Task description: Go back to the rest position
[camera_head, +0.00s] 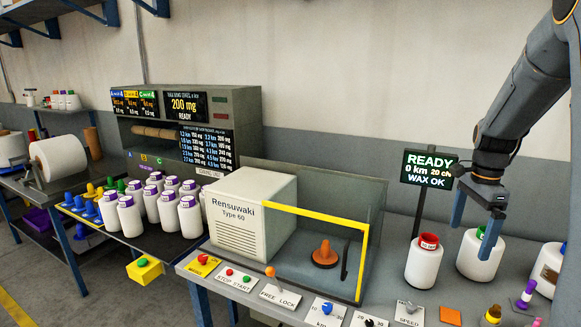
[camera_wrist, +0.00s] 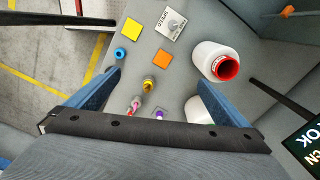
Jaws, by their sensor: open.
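My gripper (camera_head: 474,222) is open, with its two blue fingers pointing down at the right of the head view. It hangs over the grey bench beside the white bobbins. In the wrist view the fingers (camera_wrist: 160,95) are spread wide with nothing between their tips. A white bobbin with a red top (camera_head: 422,262) stands left of the gripper; it also shows in the wrist view (camera_wrist: 212,62). A white bobbin with a green top (camera_head: 480,258) stands behind or just below the fingers. Its contact with them cannot be told.
A black sign post (camera_head: 430,168) stands behind the bobbins. The Rensuwaki machine (camera_head: 240,215) with a yellow-framed guard (camera_head: 318,214) is in the middle. Small coloured parts (camera_head: 524,293) and a speed panel (camera_head: 409,312) lie in front. A crowd of white bobbins (camera_head: 130,215) stands left.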

